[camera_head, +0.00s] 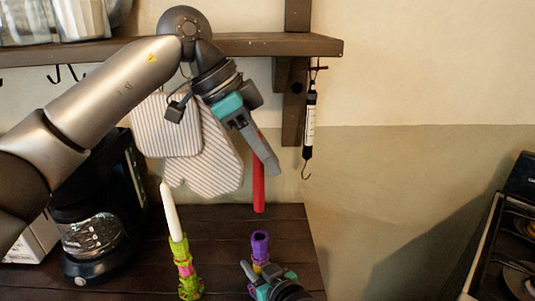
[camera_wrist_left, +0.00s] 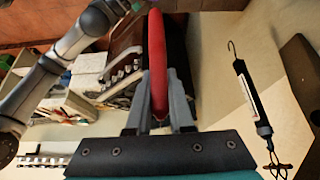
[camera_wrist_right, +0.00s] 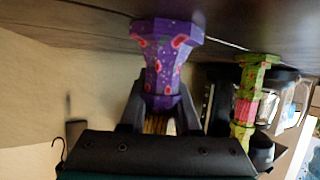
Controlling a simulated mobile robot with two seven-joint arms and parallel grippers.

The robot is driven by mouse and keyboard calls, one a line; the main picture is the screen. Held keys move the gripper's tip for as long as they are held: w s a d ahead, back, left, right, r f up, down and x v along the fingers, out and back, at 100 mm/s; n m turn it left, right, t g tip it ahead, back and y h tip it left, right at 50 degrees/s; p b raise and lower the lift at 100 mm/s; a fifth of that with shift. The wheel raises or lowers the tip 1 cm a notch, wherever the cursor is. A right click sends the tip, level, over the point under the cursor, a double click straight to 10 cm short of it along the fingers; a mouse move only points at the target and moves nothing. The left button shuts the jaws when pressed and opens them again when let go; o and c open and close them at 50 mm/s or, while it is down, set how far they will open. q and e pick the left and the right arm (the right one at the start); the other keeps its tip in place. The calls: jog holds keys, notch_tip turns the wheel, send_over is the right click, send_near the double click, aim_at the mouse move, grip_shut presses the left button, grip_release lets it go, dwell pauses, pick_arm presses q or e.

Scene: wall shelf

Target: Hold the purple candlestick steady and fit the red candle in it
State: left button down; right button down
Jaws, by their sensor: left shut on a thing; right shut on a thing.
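The red candle (camera_head: 259,190) hangs roughly upright in my left gripper (camera_head: 270,160), which is shut on it. In the left wrist view the red candle (camera_wrist_left: 157,60) runs between the two fingers. The purple candlestick (camera_head: 260,244) stands on the dark wooden table, and my right gripper (camera_head: 262,274) is shut on it low in the head view. In the right wrist view the purple candlestick (camera_wrist_right: 165,60) shows red spots. In the head view the candle's lower end appears above the candlestick's top, with a gap between them.
A green and pink candlestick (camera_head: 183,267) with a white candle (camera_head: 170,212) stands left of the purple one. A coffee maker (camera_head: 92,235) is further left. Striped mitts (camera_head: 215,155) and a hanging scale (camera_head: 309,125) hang below the shelf (camera_head: 270,46). A stove (camera_head: 510,250) is at right.

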pick_arm(q)
jog(key=shift+f, duration=0.1)
jog(key=shift+f, duration=2.8)
jog(key=shift+f, duration=1.65)
jog(key=c, duration=0.7)
grip_release()
jog(key=shift+r, duration=0.1)
jog(key=v, duration=1.2)
